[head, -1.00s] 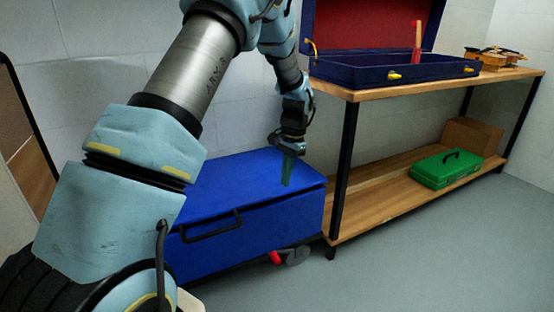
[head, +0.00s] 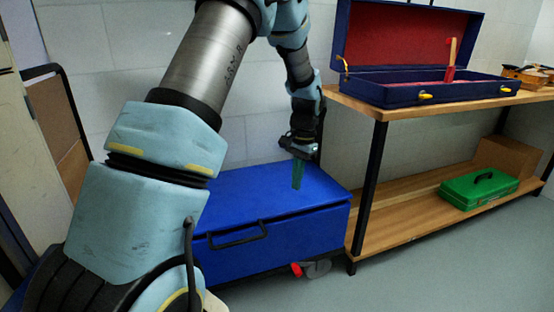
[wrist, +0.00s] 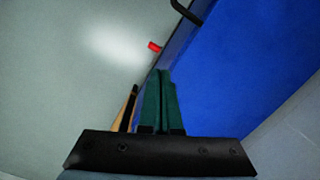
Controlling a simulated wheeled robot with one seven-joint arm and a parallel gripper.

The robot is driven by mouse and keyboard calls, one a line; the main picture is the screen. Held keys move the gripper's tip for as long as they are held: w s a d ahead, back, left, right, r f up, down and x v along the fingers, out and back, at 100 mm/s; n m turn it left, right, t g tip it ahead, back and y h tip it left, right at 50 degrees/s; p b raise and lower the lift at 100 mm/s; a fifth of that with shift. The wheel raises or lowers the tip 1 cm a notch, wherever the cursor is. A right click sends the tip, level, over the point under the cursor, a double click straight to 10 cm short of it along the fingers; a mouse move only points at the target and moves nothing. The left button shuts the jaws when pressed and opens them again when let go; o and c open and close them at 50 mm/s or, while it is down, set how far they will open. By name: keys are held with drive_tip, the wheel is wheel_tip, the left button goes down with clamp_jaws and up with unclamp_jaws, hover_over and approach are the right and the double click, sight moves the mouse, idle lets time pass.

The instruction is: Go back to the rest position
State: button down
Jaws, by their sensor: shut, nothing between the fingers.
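My gripper (head: 298,174) points down over the right part of a blue chest's lid (head: 250,195) in the head view. Its green fingers are shut together with nothing between them. In the wrist view, the shut green fingers (wrist: 160,100) show in front of the blue chest (wrist: 240,60), with the floor to the left. From the head view I cannot tell whether the fingertips touch the lid. My arm covers the left side of the chest.
A wooden bench (head: 375,113) stands right of the chest. It carries an open blue case (head: 400,92) with red lining. A green box (head: 478,190) and a cardboard box (head: 510,155) are on the lower shelf. A red caster part (head: 296,270) shows below the chest. Floor at the front right is clear.

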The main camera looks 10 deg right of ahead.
drive_tip(key=s+a+r+n+t, duration=0.1)
drive_tip(key=s+a+r+n, duration=0.15)
drive_tip(key=s+a, duration=0.4)
drive_tip(key=s+a+r+n+h, duration=0.1)
drive_tip(key=s+a+r+n, duration=0.2)
drive_tip(key=a, duration=0.6)
drive_tip(key=s+a+r+n+t, duration=0.1)
drive_tip(key=s+a+r+n, duration=0.1)
drive_tip(key=s+a+n, duration=0.45)
wheel_tip(320, 180, up, 28)
drive_tip(key=w+a+m+p, duration=0.1)
drive_tip(key=m+p, duration=0.1)
drive_tip(key=p, duration=2.6)
drive_tip(key=shift+a+f+m, duration=0.2)
drive_tip(key=shift+m, duration=0.1)
drive_tip(key=shift+w, duration=0.1)
